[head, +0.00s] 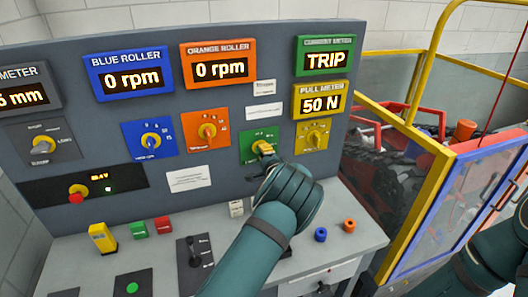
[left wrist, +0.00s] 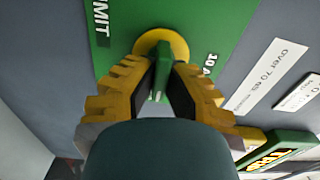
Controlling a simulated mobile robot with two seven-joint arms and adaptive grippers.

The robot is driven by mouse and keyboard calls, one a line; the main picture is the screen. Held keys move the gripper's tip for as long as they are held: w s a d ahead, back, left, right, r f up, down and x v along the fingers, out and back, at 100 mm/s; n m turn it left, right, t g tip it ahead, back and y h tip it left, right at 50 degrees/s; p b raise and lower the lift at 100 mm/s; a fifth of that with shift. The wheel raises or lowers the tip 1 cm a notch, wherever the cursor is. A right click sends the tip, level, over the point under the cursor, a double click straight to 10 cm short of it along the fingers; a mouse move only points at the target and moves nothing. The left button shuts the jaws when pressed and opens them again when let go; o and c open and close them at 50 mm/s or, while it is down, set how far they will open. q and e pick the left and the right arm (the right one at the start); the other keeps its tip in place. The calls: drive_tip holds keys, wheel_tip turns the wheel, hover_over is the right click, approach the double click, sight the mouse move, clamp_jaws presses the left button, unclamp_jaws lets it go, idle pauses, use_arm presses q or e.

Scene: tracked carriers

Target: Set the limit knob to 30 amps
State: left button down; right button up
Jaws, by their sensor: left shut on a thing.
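The limit knob (left wrist: 160,82) is a green lever on a round yellow collar. It sits on a green plate (head: 246,157) at the right of the grey panel. My left gripper (head: 265,151) is at this plate and hides most of the knob in the head view. In the left wrist view its yellow fingers (left wrist: 160,76) are shut on the lever from both sides. Part of the word "LIMIT" and a "10 A" mark show on the plate. The pointer's setting cannot be read. The green current meter (head: 325,60) reads TRIP. My right gripper is out of view.
A yellow knob plate (head: 313,136) is close at the right, an orange one (head: 206,131) at the left. The desk below carries a joystick (head: 194,252), a yellow block (head: 102,238) and blue (head: 320,235) and orange rings. A yellow-framed gate (head: 432,190) stands at the right.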

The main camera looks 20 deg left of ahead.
use_arm(q)
drive_tip(key=shift+r, duration=0.15)
idle(0.3)
drive_tip(key=c, duration=1)
unclamp_jaws()
drive_tip(key=v, duration=1.2)
